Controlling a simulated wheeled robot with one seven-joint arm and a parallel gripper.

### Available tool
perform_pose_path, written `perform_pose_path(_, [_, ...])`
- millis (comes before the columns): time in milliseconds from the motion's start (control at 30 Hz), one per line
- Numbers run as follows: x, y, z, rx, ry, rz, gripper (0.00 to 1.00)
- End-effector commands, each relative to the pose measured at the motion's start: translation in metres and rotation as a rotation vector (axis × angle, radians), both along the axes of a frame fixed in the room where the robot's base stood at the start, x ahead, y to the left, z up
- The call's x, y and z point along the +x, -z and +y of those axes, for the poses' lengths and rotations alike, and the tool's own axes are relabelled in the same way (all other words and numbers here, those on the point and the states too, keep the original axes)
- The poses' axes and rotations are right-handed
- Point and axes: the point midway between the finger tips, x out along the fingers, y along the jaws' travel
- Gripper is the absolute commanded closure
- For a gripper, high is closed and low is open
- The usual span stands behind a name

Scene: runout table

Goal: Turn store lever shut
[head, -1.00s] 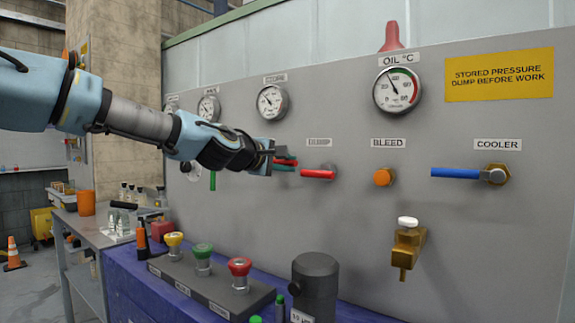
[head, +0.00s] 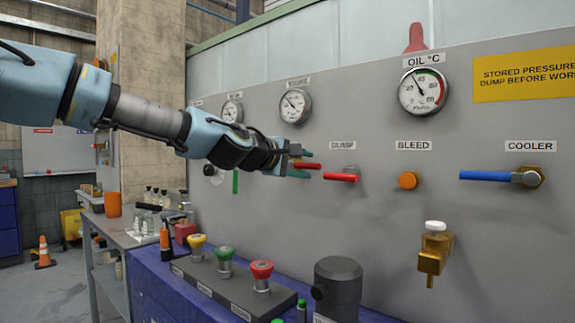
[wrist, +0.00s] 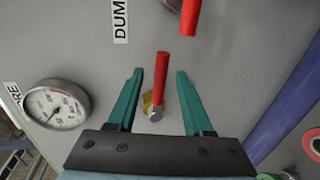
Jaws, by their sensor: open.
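A red-handled lever (wrist: 161,82) with a brass fitting lies between the fingers of my gripper (wrist: 159,72) in the wrist view. I take it as the store lever; its own label is not visible. Its handle runs lengthwise between the teal fingers, with a gap on each side. In the head view the lever's red handle (head: 307,165) shows between the fingertips of my gripper (head: 306,164), pointing right along the panel. The gripper is open around it. The wrist hides the lever's pivot in the head view.
A second red lever (head: 342,177), labelled as dump in the wrist view, is close to the right. Beyond it are the orange bleed knob (head: 407,180) and blue cooler lever (head: 485,176). A button box (head: 235,285) and dark cylinder (head: 338,288) stand below.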

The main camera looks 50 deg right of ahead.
Motion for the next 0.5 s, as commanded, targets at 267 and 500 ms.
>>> perform_pose_path(267, [0.005, -0.006, 0.042, -0.001, -0.005, 0.0, 0.49])
perform_pose_path(500, [0.006, -0.012, 0.067, 0.0, -0.002, 0.002, 0.49])
